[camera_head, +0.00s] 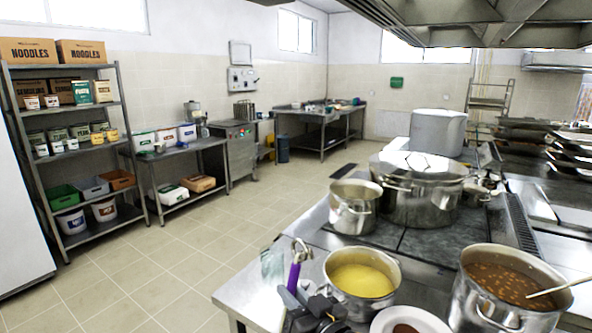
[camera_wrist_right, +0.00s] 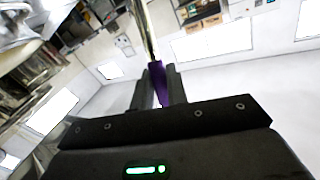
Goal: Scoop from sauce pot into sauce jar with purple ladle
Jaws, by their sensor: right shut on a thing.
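My right gripper (camera_head: 303,298) is at the bottom of the head view, shut on the purple handle of the ladle (camera_head: 293,276). The handle stands nearly upright, with a metal curved end (camera_head: 299,248) at the top. In the right wrist view the purple handle (camera_wrist_right: 160,86) sits between the two fingers (camera_wrist_right: 158,84), and a metal shaft runs upward from it. A steel pot of yellow sauce (camera_head: 362,280) is just right of the gripper. A pale, see-through jar-like shape (camera_head: 271,265) stands left of the ladle; its contents are unclear. My left gripper is not in view.
A large pot of brown stew (camera_head: 510,280) with a spoon stands at the right. A white dish with brown contents (camera_head: 410,322) is cut off at the bottom edge. A small pot (camera_head: 354,207) and a large pot (camera_head: 419,197) stand behind. The floor at left is clear.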

